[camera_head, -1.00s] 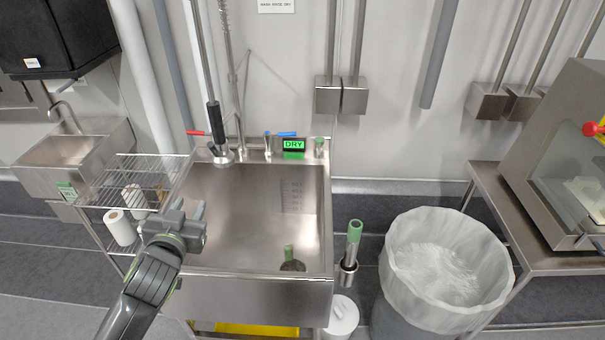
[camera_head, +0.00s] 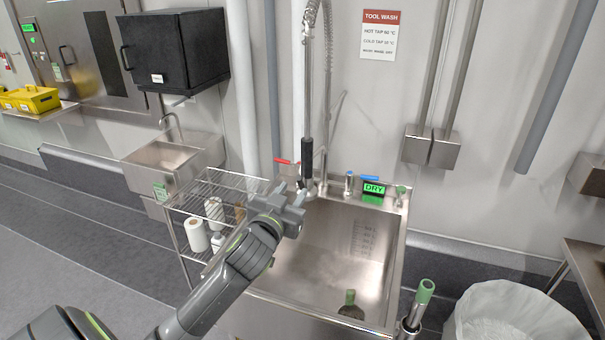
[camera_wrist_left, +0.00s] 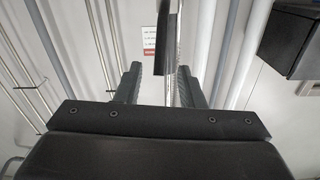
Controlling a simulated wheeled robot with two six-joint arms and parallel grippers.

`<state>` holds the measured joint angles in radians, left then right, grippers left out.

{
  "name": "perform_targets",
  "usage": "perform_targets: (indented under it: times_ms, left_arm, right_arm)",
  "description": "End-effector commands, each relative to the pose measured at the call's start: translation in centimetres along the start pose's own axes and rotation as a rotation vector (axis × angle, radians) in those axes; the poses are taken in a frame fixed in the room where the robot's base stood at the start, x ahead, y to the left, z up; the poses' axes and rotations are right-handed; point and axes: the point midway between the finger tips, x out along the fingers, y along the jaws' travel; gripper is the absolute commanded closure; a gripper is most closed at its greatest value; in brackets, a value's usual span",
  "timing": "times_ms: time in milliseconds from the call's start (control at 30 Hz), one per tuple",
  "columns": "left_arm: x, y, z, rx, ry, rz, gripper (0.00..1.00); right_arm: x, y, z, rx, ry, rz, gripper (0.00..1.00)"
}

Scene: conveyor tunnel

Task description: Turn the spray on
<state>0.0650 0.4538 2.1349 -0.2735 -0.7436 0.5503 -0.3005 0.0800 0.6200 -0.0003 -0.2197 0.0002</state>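The spray hangs over the sink with a black grip (camera_head: 307,155) and a metal head below it. A coiled metal hose (camera_head: 328,60) rises above. A red lever (camera_head: 287,162) is behind it at the left and a blue lever (camera_head: 370,178) to its right. A green display (camera_head: 374,188) reads "DRY". My left gripper (camera_head: 290,191) is close in front of the spray head, with its fingers apart. In the left wrist view the black grip (camera_wrist_left: 170,40) shows between the open fingers (camera_wrist_left: 160,80), apparently beyond them; contact cannot be told.
The steel sink (camera_head: 390,245) has a green-ended tool inside. A wire rack (camera_head: 205,190) with rolls stands left of it. A green-topped tool (camera_head: 424,292) and a lined bin (camera_head: 515,310) are at the right. A wall sign (camera_head: 381,35) is above.

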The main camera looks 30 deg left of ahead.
Motion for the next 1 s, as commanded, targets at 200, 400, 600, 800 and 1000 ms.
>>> perform_targets:
  times_ms: [200, 400, 600, 800, 1000]
  left_arm:
    - [3.7, 0.0, -0.3, -0.001, 0.0, -0.001, 0.65]
    - [6.1, 0.0, -0.1, 0.0, 0.0, -0.001, 0.65]
    - [7.2, 0.0, 0.0, 0.0, -0.001, 0.0, 0.65]
    - [7.4, 0.0, 0.0, -0.001, 0.0, 0.0, 0.65]
    - [7.4, 0.0, 0.0, 0.0, 0.0, 0.0, 0.75]
  right_arm:
    - [-1.2, 0.1, -0.1, 0.0, 0.0, 0.0, 0.41]
    - [-1.7, 0.1, -0.2, 0.0, 0.0, 0.0, 0.41]
    - [-1.9, 0.1, -0.2, 0.0, 0.0, 0.0, 0.41]
    - [-1.9, 0.1, -0.2, 0.0, 0.0, 0.0, 0.41]
    - [-1.9, 0.1, -0.2, 0.0, 0.0, -0.001, 0.41]
